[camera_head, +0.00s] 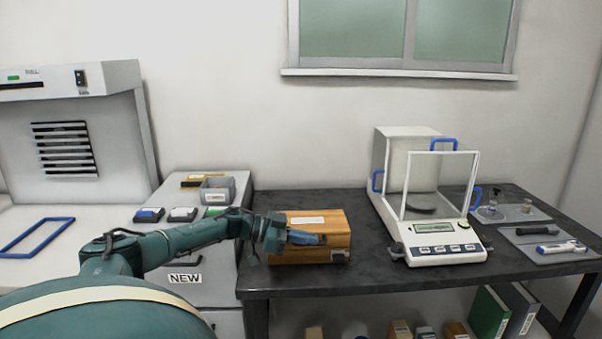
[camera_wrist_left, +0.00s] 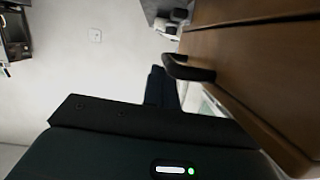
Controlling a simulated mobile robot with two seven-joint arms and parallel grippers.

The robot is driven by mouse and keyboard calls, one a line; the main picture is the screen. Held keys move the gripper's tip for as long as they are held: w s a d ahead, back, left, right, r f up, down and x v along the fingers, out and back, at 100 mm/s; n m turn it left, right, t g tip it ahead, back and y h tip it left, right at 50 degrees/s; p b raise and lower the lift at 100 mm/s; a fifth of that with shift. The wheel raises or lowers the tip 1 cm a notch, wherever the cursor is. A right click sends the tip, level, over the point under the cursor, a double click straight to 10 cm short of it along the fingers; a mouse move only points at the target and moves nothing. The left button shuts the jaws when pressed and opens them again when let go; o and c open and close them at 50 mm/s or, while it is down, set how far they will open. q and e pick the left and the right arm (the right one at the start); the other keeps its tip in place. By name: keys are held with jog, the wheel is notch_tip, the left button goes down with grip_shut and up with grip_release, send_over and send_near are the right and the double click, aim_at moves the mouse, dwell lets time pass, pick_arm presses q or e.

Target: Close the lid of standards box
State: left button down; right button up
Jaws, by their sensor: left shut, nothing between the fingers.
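The standards box (camera_head: 335,228) is a wooden box with a pale label on its top, on the dark table in the head view. Its lid looks down over the box; I cannot tell whether it is fully seated. In the left wrist view, the box's brown wood (camera_wrist_left: 265,65) fills the right side, with a seam along it and a dark handle-like part beside the fingers. My left gripper (camera_head: 318,239) is shut and empty, in front of the box, hiding part of its front. Its dark fingers also show in the wrist view (camera_wrist_left: 158,88). Contact with the box is unclear. My right gripper is out of view.
A balance (camera_head: 445,250) with a glass shield stands right of the box. Trays with tools (camera_head: 545,252) lie further right. A grey drawer cabinet (camera_head: 215,270) with small boxes on top stands left of the table. Bare table lies between box and balance.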

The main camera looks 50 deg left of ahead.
pick_arm(q)
jog(key=shift+f, duration=0.1)
dwell(0.3)
